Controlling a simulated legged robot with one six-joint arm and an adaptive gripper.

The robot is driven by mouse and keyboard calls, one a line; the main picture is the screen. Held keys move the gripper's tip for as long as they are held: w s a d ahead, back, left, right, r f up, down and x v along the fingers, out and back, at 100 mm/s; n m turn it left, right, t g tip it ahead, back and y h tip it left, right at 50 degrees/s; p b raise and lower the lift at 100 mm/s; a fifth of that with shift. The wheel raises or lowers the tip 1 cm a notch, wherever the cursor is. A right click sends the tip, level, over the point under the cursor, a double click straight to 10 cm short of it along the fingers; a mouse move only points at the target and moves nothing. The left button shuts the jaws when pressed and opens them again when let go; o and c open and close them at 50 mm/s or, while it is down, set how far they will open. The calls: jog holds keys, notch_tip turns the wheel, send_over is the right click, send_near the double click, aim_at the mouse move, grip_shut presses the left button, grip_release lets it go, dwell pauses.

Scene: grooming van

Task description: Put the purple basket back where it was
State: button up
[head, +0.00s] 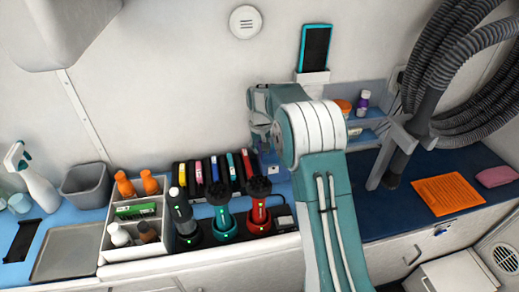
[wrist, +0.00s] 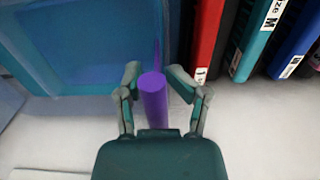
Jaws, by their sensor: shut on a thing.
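In the wrist view, a purple round bar stands between the two fingers of my gripper (wrist: 153,80). This bar is the only part of the purple basket (wrist: 154,102) that I can make out, with a thin purple strip behind it. My gripper is shut on the bar. The rest of the basket cannot be told apart in either view. In the head view my own arm covers most of the area around my gripper, near the back wall beside the row of coloured cases.
Red, teal and blue cases (wrist: 239,42) stand close right of my gripper, with a blue panel (wrist: 80,45) at left. In the head view, clippers (head: 222,212) stand in front; a shelf (head: 368,122) with a purple bottle (head: 362,101) and a hose (head: 440,70) are right.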

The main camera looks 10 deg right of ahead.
notch_tip(320, 180, up, 13)
jog(key=shift+r, duration=0.2)
jog(key=s+r+t, duration=0.1)
jog(key=s+r, duration=0.4)
jog(key=s, duration=0.4)
jog(key=s+r+t, duration=0.2)
jog(key=s+r, duration=0.4)
jog(key=s, duration=0.2)
jog(key=s+f+t, duration=0.1)
jog(key=s+f, duration=0.2)
jog(key=s, duration=0.7)
jog(key=s+f+t, duration=0.1)
jog(key=s+f, duration=0.1)
jog(key=s, duration=0.9)
jog(key=shift+f+t, duration=0.3)
jog(key=shift+f, duration=0.1)
